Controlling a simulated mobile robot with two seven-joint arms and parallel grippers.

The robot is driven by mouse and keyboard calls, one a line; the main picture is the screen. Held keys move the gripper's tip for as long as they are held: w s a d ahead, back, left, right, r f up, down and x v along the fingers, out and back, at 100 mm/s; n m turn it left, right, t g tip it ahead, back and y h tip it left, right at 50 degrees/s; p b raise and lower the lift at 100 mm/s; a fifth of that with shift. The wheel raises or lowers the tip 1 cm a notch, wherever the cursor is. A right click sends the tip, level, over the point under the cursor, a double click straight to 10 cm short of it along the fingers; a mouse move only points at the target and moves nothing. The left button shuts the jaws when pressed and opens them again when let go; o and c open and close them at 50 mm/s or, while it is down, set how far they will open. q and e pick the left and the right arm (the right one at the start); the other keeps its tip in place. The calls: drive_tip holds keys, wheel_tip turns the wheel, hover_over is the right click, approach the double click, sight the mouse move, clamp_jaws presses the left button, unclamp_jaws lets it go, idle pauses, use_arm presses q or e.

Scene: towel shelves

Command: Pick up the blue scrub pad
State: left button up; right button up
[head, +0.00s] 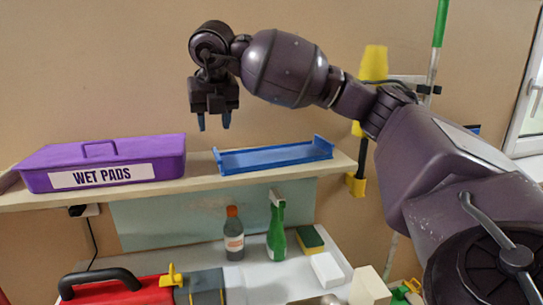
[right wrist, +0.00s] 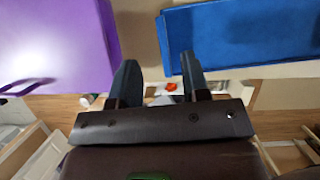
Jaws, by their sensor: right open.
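I cannot make out a blue scrub pad in either view. A purple box (head: 112,152) labelled "WET PADS" stands closed on the left of the upper shelf. A low blue tray (head: 275,157) lies to its right; it also shows at the upper right of the right wrist view (right wrist: 245,38). No pad can be made out in the tray. My right gripper (head: 214,122) points down, open and empty, above the shelf between the box and the tray. Its two fingers (right wrist: 160,65) show apart in the right wrist view. My left gripper is out of view.
Below, a white surface (head: 190,258) holds a bottle with an orange cap (head: 234,235), a green spray bottle (head: 277,228), a green and yellow sponge (head: 310,239), a white block (head: 327,269) and a red toolbox (head: 118,291). A green pole (head: 440,25) stands at right.

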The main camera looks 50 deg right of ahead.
sight(215, 149)
drive_tip(key=x, duration=0.8)
drive_tip(key=shift+f, duration=0.35)
clamp_jaws()
